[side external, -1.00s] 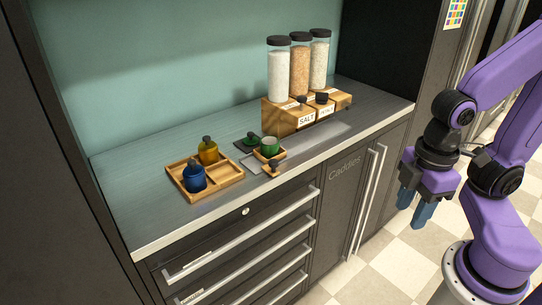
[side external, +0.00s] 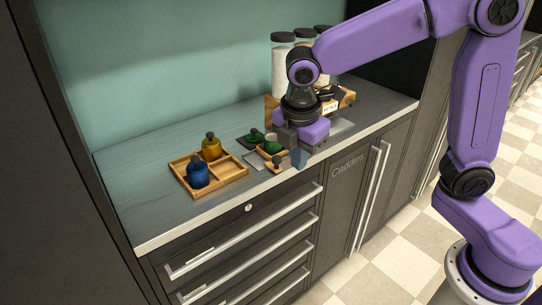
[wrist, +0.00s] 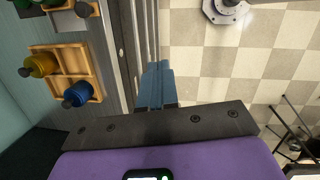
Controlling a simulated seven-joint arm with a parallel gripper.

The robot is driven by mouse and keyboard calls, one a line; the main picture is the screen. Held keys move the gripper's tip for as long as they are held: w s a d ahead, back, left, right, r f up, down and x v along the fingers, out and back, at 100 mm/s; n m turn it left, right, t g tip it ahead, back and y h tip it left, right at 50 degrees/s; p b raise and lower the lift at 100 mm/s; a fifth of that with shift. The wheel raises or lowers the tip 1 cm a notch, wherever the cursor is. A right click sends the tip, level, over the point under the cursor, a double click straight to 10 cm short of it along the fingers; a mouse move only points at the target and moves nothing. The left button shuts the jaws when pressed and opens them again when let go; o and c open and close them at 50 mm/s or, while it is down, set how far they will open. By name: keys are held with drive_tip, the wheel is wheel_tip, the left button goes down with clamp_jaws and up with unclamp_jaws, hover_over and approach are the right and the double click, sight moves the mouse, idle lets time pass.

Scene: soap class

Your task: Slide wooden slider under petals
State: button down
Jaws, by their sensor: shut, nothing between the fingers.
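A small wooden slider (side external: 274,166) with a dark knob lies at the counter's front edge, on a grey metal plate (side external: 252,160). Behind it, a green cup (side external: 271,139) sits on a small wooden holder, and a dark green piece (side external: 252,138) lies to its left.
A wooden tray (side external: 233,172) holds an amber bottle (side external: 211,147) and a blue bottle (side external: 197,173), left of the slider. Drawer handles (side external: 245,233) jut out below the counter.

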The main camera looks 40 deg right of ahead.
drive_tip(key=w+a+n+h, duration=0.1)
drive_tip(key=w+a+n, duration=0.15)
drive_tip(key=w, duration=0.75)
drive_tip(key=w+d+f, duration=0.2)
drive_tip(key=d+f, duration=0.1)
drive_tip(key=f, duration=0.2)
drive_tip(key=w+d+f+n, duration=0.1)
drive_tip(key=w+d+f, duration=0.1)
drive_tip(key=d+f, duration=0.2)
drive_tip(key=shift+w+f+h, duration=0.25)
drive_tip(key=shift+f+h, duration=0.05)
drive_tip(key=shift+f, duration=0.3)
drive_tip(key=shift+d, duration=0.1)
drive_tip(key=d, duration=2)
drive_tip(key=shift+d, duration=0.4)
drive_tip(key=shift+s+a, duration=0.1)
